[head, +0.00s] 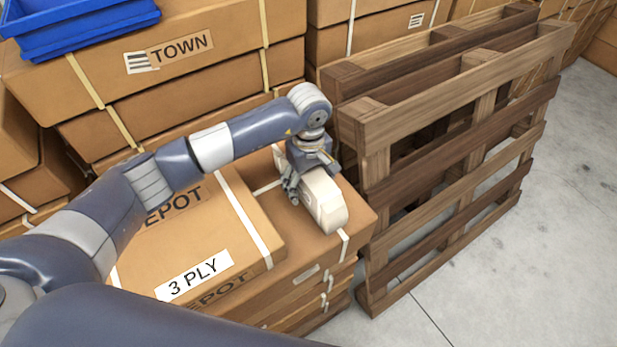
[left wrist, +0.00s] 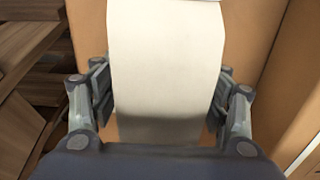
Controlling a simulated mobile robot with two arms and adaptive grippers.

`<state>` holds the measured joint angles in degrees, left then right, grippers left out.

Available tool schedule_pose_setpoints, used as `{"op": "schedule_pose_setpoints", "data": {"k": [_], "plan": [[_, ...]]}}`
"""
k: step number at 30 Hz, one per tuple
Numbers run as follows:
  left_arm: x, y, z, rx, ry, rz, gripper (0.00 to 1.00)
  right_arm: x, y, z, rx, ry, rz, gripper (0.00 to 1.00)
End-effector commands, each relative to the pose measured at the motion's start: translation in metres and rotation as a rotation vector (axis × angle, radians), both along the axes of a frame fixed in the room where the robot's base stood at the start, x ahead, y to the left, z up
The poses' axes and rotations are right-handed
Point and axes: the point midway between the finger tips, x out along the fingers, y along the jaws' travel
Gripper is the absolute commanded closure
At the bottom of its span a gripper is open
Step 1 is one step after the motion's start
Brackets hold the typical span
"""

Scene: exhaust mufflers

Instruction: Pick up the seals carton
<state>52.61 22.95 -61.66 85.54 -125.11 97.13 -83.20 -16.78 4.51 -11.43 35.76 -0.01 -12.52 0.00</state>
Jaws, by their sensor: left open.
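The seals carton (head: 325,203) is an off-white box with rounded edges and no label I can read. It lies on top of a stack of brown cardboard boxes, beside the wooden pallets. My left gripper (head: 303,183) is right over its far end, pointing down. In the left wrist view the pale carton (left wrist: 165,60) runs between the two fingers of my left gripper (left wrist: 162,92). The fingers are open, one on each side, with a narrow gap showing at least on the left. My right gripper is not in view.
The carton rests on a brown box (head: 352,222) next to a raised box marked "3 PLY" (head: 195,277). Wooden pallets (head: 450,150) stand upright close on the right. More strapped boxes and blue bins (head: 85,28) are behind. Grey floor (head: 530,250) is clear at right.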

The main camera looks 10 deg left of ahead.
Motion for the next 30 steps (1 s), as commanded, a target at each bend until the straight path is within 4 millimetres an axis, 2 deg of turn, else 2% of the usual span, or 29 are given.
{"op": "schedule_pose_setpoints", "data": {"k": [5, 12, 23, 26, 30], "plan": [[0.000, 0.000, 0.000, 0.000, 0.000, 0.000, 0.33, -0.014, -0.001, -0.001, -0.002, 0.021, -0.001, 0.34], [0.000, 0.000, 0.000, 0.000, 0.000, 0.001, 0.88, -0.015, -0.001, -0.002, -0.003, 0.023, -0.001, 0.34], [0.001, 0.000, 0.006, 0.000, -0.003, 0.001, 0.88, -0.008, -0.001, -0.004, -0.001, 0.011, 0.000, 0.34], [0.002, 0.001, 0.020, -0.001, -0.006, 0.001, 0.88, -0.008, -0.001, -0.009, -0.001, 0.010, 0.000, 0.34], [0.002, 0.000, 0.048, -0.001, -0.008, -0.001, 0.88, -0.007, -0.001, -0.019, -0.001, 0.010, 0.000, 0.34]]}}
